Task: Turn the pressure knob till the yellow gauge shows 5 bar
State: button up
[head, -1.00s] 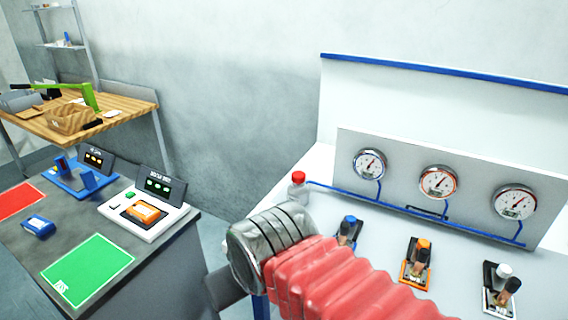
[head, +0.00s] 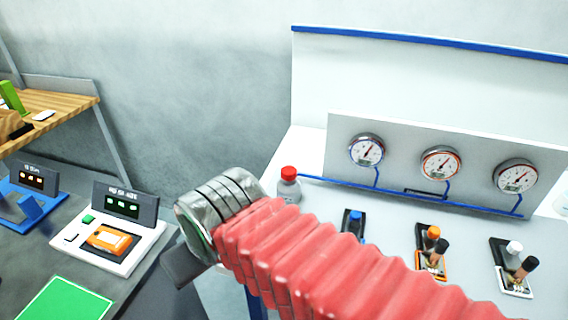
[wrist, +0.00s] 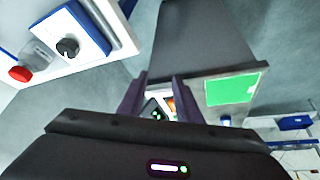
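Three round gauges sit on the grey panel: one with a blue rim (head: 367,150), one with an orange rim (head: 440,163) and one with a pale rim (head: 515,176). No rim looks clearly yellow; the orange one is nearest to it. Their needles are too small to read. A black round knob (wrist: 67,47) on a white, blue-edged plate shows in the wrist view, left of my gripper and apart from it. The head view does not show this knob.
A red-capped bottle (head: 289,186) stands left of the gauges. Blue, orange (head: 433,250) and white-topped fittings stand before the panel. At left, a dark bench carries a white device (head: 110,240) and a green mat (head: 62,303).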

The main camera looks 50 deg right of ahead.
jog(key=o, duration=0.3)
jog(key=shift+w+d+r, duration=0.15)
jog(key=shift+o, duration=1.3)
jog(key=w+d+r+m+g, duration=0.1)
jog(key=w+d+r+m, duration=0.2)
jog(key=d+m, duration=0.3)
jog(key=w+m, duration=0.1)
jog(key=m, duration=0.1)
jog(key=shift+d+r+m, duration=0.25)
jog(key=shift+d+m, duration=0.05)
jog(key=shift+d, duration=0.1)
notch_tip(320, 180, up, 5)
jog(key=m+y, duration=0.1)
jog(key=m, duration=2.3)
send_over(290, 170)
jog(key=s+d, duration=0.2)
jog(key=s, duration=0.4)
jog(key=shift+w+a+f, duration=0.1)
jog(key=shift+w+f, duration=0.05)
jog(key=shift+w, duration=0.1)
jog(key=shift+f, duration=0.1)
jog(key=x, duration=1.3)
jog(key=shift+a+f, duration=0.3)
jog(key=shift+f, duration=0.05)
